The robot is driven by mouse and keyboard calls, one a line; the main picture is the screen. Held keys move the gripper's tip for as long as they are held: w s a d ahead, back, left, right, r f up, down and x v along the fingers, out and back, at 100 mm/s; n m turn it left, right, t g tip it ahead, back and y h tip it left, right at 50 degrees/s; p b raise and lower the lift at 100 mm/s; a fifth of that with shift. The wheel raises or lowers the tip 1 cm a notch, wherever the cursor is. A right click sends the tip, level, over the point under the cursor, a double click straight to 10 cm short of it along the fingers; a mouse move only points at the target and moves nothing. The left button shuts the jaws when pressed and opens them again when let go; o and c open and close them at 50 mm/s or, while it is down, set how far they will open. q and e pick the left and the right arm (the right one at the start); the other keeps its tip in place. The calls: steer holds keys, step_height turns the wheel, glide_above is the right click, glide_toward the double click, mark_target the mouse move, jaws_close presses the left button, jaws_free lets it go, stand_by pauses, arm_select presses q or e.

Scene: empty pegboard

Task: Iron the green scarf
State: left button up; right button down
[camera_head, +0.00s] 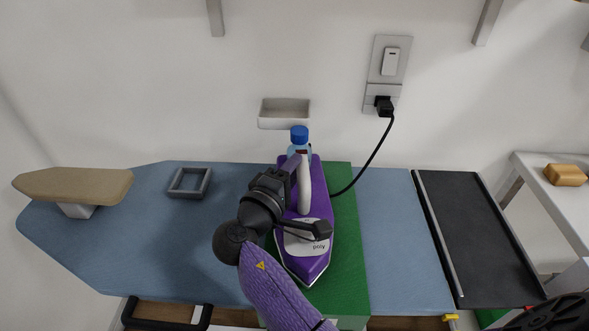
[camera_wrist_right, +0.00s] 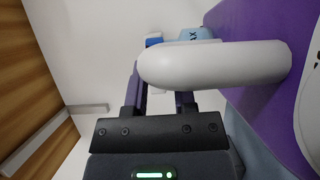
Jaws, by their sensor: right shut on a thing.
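The green scarf (camera_head: 345,240) lies across the blue ironing board (camera_head: 395,230) as a flat strip and hangs over the front edge. The purple iron (camera_head: 312,262), with a white handle (camera_head: 304,190), is over the scarf with its tip towards me; I cannot tell whether its sole touches the cloth. My right gripper (camera_head: 292,168) is shut on the iron's handle, which also shows between the fingers in the right wrist view (camera_wrist_right: 215,65). The iron and my arm hide the scarf's middle and left side. My left gripper is not in view.
A blue-capped bottle (camera_head: 299,136) stands behind the iron. A black cord (camera_head: 371,158) runs to the wall socket (camera_head: 382,96). A grey frame (camera_head: 189,182) and a tan sleeve board (camera_head: 75,184) are at left. A dark panel (camera_head: 475,235) is at right.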

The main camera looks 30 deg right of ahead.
steer(key=shift+f+b, duration=0.55)
steer(key=shift+f, duration=0.1)
stand_by(0.3)
